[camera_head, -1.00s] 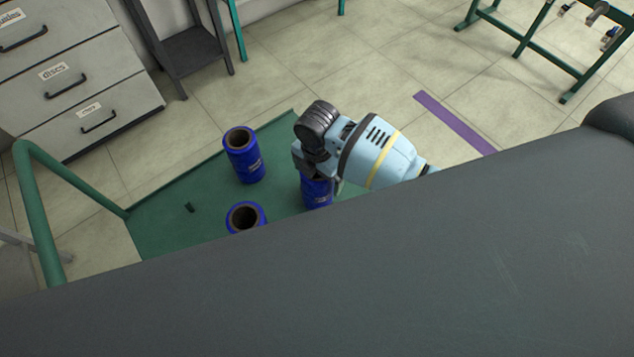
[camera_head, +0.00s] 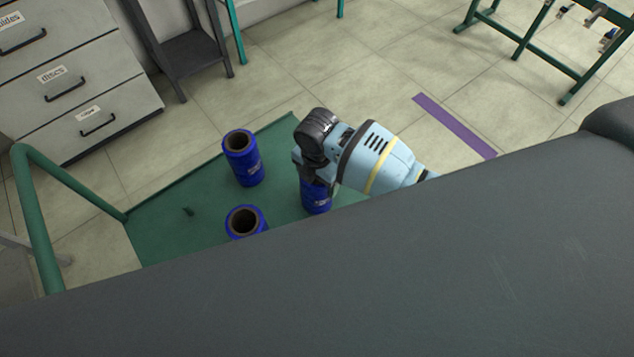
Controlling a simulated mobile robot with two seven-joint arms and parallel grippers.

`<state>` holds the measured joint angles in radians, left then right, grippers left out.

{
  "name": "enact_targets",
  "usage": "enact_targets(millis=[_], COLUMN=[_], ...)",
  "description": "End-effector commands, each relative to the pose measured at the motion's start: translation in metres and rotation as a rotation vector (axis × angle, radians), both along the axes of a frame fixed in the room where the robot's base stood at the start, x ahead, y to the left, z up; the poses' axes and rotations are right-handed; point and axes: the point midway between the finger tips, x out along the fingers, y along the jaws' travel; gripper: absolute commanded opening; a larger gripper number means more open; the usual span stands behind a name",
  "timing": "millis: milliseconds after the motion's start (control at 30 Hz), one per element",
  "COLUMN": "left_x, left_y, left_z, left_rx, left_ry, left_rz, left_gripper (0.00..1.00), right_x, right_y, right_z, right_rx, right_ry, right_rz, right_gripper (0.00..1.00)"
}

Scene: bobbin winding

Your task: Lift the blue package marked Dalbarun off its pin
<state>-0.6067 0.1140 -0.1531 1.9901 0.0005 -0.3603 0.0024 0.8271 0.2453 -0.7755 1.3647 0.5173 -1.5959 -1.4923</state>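Several blue cylindrical packages with hollow dark cores stand on a green cart deck. One blue package (camera_head: 243,158) stands at the back and another blue package (camera_head: 245,221) stands in front, partly cut off by my dark body. A third blue package (camera_head: 316,199) stands to the right, under my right gripper (camera_head: 313,180). The gripper points down at its top and hides its upper end. The fingers are too hidden to show whether they grip it. The label names are too small to read. My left gripper is out of view.
The green cart deck (camera_head: 178,226) has an empty patch on the left with a small dark green pin (camera_head: 188,211). A green handrail (camera_head: 45,225) rises at its left. Grey drawers (camera_head: 75,85) and a dark stand (camera_head: 190,50) are behind; open floor is at the right.

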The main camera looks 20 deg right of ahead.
Motion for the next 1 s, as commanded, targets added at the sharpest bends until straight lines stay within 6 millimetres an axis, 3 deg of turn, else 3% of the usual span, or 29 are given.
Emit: enact_targets(millis=[167, 400, 600, 1000], left_x=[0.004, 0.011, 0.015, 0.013], left_y=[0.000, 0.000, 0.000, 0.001], left_z=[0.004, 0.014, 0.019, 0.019], left_rx=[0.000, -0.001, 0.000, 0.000], left_ry=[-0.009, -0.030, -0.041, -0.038], left_rz=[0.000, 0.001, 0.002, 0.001], left_gripper=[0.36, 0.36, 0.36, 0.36], right_x=[0.002, 0.003, 0.002, 0.001], right_y=[0.000, 0.000, 0.000, 0.000], right_z=[0.016, 0.063, 0.091, 0.101], right_rx=[0.000, 0.001, 0.000, 0.001], right_ry=[-0.006, -0.010, -0.006, -0.001], right_rz=[0.000, 0.001, 0.000, -0.001], right_gripper=[0.47, 0.47, 0.47, 0.47])
